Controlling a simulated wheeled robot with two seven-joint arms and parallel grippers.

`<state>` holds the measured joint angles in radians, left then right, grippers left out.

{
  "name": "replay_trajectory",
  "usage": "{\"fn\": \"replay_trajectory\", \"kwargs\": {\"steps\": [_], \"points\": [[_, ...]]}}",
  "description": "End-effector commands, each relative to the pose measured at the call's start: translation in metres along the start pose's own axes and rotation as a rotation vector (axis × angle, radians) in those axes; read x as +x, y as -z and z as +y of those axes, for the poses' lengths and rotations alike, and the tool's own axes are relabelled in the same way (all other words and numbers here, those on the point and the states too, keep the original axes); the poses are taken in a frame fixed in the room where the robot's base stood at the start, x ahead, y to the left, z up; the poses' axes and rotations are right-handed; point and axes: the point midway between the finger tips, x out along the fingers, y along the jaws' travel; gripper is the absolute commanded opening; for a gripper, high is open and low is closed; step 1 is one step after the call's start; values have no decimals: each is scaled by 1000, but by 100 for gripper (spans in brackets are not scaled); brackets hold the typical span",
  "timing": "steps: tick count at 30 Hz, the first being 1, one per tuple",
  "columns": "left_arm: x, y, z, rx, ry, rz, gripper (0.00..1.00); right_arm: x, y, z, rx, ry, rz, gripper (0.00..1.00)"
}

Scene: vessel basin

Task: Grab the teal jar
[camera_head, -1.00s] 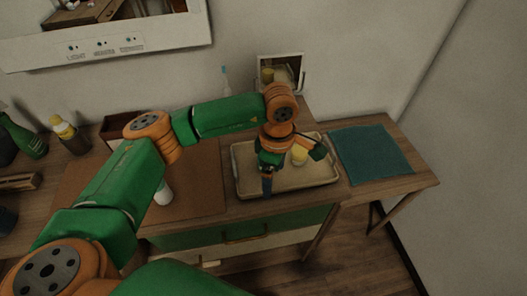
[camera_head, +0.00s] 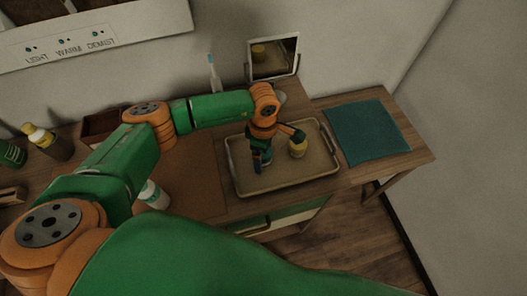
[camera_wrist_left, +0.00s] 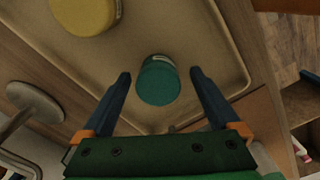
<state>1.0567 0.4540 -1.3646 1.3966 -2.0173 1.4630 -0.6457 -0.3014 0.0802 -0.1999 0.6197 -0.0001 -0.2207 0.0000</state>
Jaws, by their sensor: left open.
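The teal jar (camera_wrist_left: 158,82) stands on the beige tray (camera_wrist_left: 160,37) in the left wrist view, with a pale label on its side. My left gripper (camera_wrist_left: 160,76) is open, with one dark finger on each side of the jar in the picture. I cannot tell whether the fingers are level with the jar or above it. In the head view the left gripper (camera_head: 276,150) is over the tray (camera_head: 286,181), and the teal jar is mostly hidden or hard to make out there. My right gripper is not in view.
A mirror (camera_head: 273,58) and a toothbrush (camera_head: 213,73) stand behind. A teal cloth (camera_head: 367,132) lies right of the tray. A white bottle (camera_head: 153,194) stands left.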

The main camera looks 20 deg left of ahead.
Motion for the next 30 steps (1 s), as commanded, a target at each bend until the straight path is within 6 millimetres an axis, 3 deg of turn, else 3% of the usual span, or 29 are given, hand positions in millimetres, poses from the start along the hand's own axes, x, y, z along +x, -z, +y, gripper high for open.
{"fn": "replay_trajectory", "kwargs": {"steps": [4, 12, 14, 15, 25, 28, 30], "points": [[0, 0, 0, 0, -1, 0, 93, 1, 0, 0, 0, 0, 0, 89], [0, 0, 0, 0, -1, -1, 20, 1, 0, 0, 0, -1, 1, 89], [0, 0, 0, 0, -1, -1, 4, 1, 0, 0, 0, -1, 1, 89], [0, 0, 0, 0, -1, -1, 0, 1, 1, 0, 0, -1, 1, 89], [-8, 0, 2, 1, -5, -2, 0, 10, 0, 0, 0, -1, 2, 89], [-24, 0, 2, 3, -10, -3, 0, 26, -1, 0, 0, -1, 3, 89], [-44, -5, -11, 8, -7, -4, 0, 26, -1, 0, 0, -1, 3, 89]]}}
